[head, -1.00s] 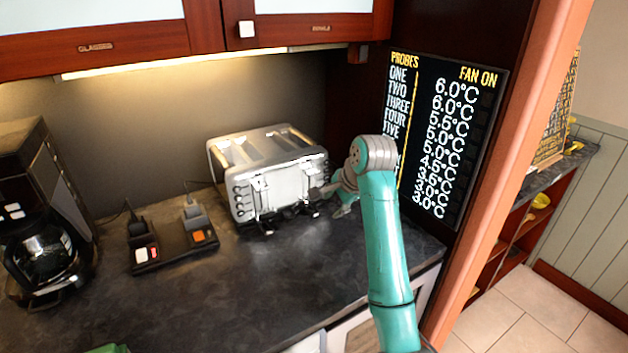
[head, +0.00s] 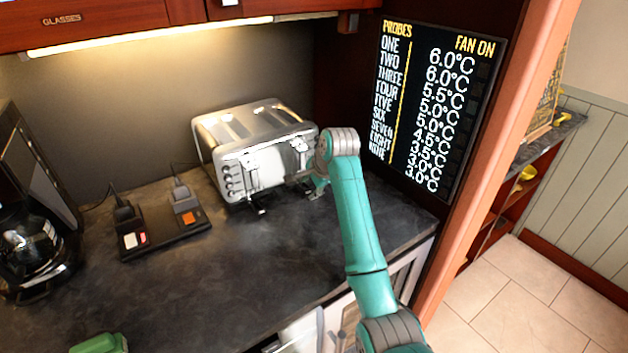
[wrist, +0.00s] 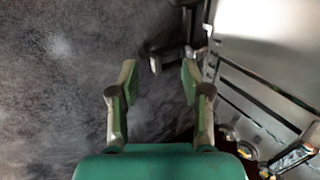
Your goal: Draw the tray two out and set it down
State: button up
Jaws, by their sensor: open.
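A silver toaster (head: 260,162) stands at the back of the dark counter, with knobs on its front. A small dark tray handle (head: 259,209) sticks out low at its front left. My gripper (wrist: 157,80) is open in the wrist view, its green fingertips apart. A dark handle-like piece (wrist: 168,55) lies just beyond the fingertips, towards the right finger; I see no contact. The toaster's metal side (wrist: 262,60) fills the right of that view. In the head view my gripper is by the toaster's lower right front, partly hidden. I cannot tell which tray is tray two.
A black twin-plug unit (head: 160,238) with cables stands left of the toaster, and a coffee maker (head: 32,245) further left. A green object (head: 98,343) lies at the front edge. A probe display (head: 437,115) is on the right wall. The counter (head: 235,285) before the toaster is clear.

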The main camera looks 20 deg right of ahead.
jog(key=shift+w+a+f, duration=0.1)
jog(key=shift+w+f, duration=0.1)
jog(key=shift+f, duration=0.2)
grip_shut()
jog(key=c, duration=0.8)
grip_release()
grip_shut()
jog(key=shift+s, duration=0.4)
jog(key=shift+s+d+r, duration=0.1)
jog(key=shift+s+d, duration=0.9)
jog(key=shift+s, duration=1.9)
jog(key=shift+s+d, duration=0.95)
jog(key=shift+s, duration=1.9)
jog(key=shift+s+d+r, duration=0.1)
jog(key=shift+s+d, duration=0.9)
jog(key=shift+s, duration=1.9)
